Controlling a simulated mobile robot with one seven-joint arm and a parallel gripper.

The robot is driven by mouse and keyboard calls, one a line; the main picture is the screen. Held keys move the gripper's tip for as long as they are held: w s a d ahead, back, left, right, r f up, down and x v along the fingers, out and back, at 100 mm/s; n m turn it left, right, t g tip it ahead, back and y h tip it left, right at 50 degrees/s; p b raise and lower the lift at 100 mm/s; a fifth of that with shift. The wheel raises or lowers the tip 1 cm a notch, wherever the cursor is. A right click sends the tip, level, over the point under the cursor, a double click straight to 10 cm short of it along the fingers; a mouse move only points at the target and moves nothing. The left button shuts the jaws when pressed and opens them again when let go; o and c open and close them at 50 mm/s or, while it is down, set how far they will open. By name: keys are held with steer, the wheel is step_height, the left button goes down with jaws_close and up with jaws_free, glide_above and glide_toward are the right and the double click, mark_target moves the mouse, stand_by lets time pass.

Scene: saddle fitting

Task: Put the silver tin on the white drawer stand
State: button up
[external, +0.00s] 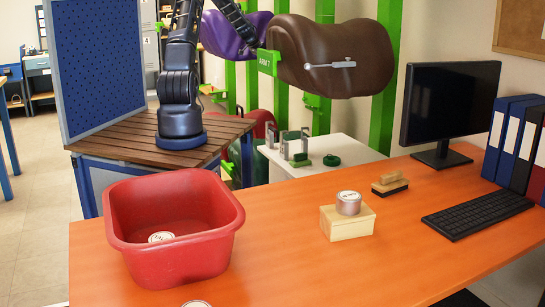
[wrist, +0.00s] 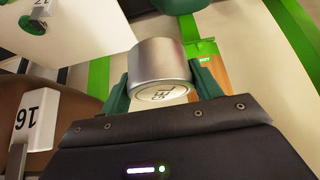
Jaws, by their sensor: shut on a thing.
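My gripper (wrist: 162,76) shows in the wrist view with its green fingers on both sides of a silver tin (wrist: 160,62), shut on it. The tin's marked end faces the camera. In the external view my arm reaches behind the brown saddle, which hides the gripper and the held tin. The white drawer stand (external: 350,152) is behind the orange desk in the external view. A white surface (wrist: 85,42), which looks like its top, is at the upper left of the wrist view, apart from the tin.
Metal clips (external: 293,142) and a green ring (external: 331,160) occupy the stand top. The brown saddle (external: 340,50) hangs above it. Another silver tin (external: 348,203) sits on a wooden box (external: 347,224) on the desk. A red tub (external: 180,260) holds a pale-topped tin (external: 161,237).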

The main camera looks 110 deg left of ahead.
steer(key=s+d+f, duration=0.5)
steer(key=s+f, duration=0.5)
steer(key=f, duration=0.3)
steer(key=w+d+f+m+h, duration=0.1)
steer(key=w+f+m+h, duration=0.1)
steer(key=w+f+m, duration=0.2)
steer(key=w+d+f+m+t+h, duration=0.1)
steer(key=w+f+m, duration=0.3)
steer(key=w+f, duration=0.7)
steer(key=w+d+f+m+h, duration=0.2)
steer(key=w+f, duration=0.6)
steer(key=w, duration=1.3)
steer(key=shift+w+d+m+t+h, duration=0.1)
steer(key=shift+d+m+t+h, duration=0.1)
steer(key=shift+m+h, duration=0.3)
steer(key=shift+d+m+t+h, duration=0.2)
steer(key=shift+m+h, duration=0.1)
steer(key=shift+m, duration=0.4)
steer(key=shift+w+f, duration=0.15)
steer(key=shift+f, duration=1.4)
